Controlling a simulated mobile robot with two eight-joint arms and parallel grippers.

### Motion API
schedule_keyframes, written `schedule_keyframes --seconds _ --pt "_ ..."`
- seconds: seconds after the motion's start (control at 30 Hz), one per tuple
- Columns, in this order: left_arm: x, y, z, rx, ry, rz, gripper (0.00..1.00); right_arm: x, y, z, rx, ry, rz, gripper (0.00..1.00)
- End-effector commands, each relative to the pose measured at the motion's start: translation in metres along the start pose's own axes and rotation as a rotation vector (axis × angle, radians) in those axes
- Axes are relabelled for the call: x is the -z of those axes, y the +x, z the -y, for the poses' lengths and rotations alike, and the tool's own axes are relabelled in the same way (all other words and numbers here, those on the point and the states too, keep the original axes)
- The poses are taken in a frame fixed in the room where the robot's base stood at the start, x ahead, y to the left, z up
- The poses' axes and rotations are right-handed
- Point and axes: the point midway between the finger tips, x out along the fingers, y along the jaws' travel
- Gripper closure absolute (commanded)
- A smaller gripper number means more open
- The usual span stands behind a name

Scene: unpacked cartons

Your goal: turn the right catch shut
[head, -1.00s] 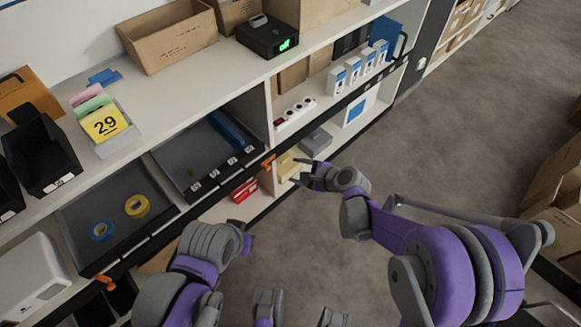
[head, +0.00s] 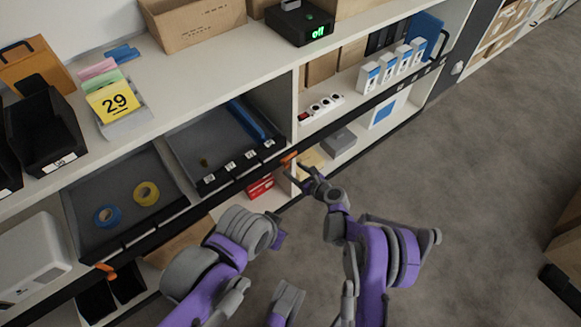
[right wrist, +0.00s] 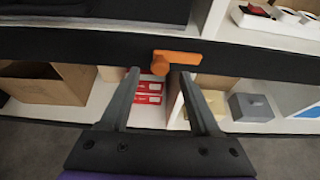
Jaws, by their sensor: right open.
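The right catch (head: 289,158) is a small orange lever on the dark rail along the shelf front, right of the trays. In the right wrist view the catch (right wrist: 178,58) has a thick block at its left end and an arm lying roughly level to the right. My right gripper (head: 304,174) is open and empty, just in front of and below the catch. In the right wrist view its two fingers (right wrist: 160,76) stand apart, their tips just below the catch; contact cannot be made out. My left arm (head: 245,232) shows at lower left; its gripper fingers cannot be seen.
Another orange catch (head: 106,269) is on the rail farther left. Tilted dark trays hold a blue tape roll (head: 107,216) and a yellow one (head: 146,193). Red boxes (right wrist: 148,92) and a grey box (right wrist: 250,106) sit on the shelf below.

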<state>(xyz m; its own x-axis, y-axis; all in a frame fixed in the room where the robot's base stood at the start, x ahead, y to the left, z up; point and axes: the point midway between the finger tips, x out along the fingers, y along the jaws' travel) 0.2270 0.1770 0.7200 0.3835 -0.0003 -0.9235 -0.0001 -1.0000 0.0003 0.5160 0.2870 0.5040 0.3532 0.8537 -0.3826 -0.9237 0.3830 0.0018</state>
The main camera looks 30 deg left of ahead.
Motion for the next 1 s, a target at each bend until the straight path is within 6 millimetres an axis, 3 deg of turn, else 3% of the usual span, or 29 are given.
schedule_keyframes --seconds 0.1,0.23,0.6,0.93,1.0 --pt "-0.001 0.003 0.000 0.000 0.000 0.001 1.00 0.001 0.020 -0.001 -0.002 -0.001 0.000 0.37" --pt "-0.002 0.005 0.000 0.000 0.000 0.002 1.00 0.001 0.032 0.000 -0.001 -0.002 0.000 0.37" --pt "-0.002 0.005 0.000 0.000 0.000 0.002 1.00 0.000 0.036 0.000 0.000 -0.002 0.000 0.37" --pt "-0.002 0.005 0.000 0.000 0.000 0.002 1.00 0.000 0.036 0.000 0.000 -0.002 0.000 0.96" --pt "-0.002 0.005 0.000 0.000 0.000 0.002 1.00 0.000 0.036 0.000 0.000 -0.002 0.000 1.00"
